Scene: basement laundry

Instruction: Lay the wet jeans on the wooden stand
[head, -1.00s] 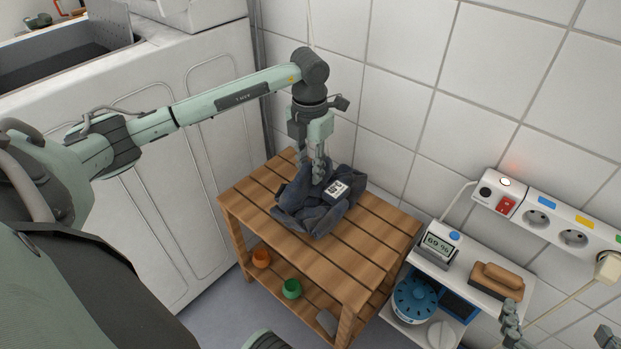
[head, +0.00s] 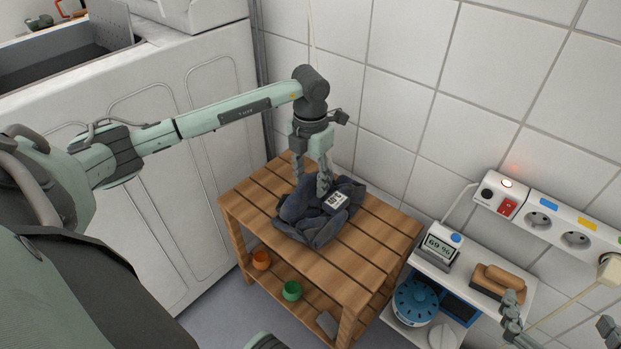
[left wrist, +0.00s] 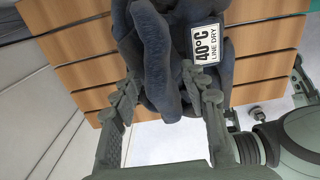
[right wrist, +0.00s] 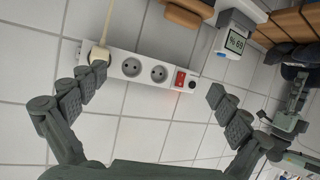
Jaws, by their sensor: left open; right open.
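The dark blue jeans (head: 312,222) lie in a crumpled heap on the top of the slatted wooden stand (head: 362,258). A white care label reading 40°C, line dry (left wrist: 206,44) faces up on them. My left gripper (head: 324,186) points down at the heap from above. In the left wrist view its fingers (left wrist: 162,92) are spread, with a fold of the jeans between or just beyond the tips; contact is hard to tell. My right gripper (right wrist: 150,100) is open and empty in front of the tiled wall, near the power strip. Its fingertips (head: 560,322) show at the lower right of the head view.
An orange cup (head: 261,260) and a green cup (head: 291,290) stand on the stand's lower shelf. To the right, a small white shelf holds a humidity display (head: 439,244) and a wooden brush (head: 498,282). A power strip (head: 548,222) is on the wall; white machine panels stand left.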

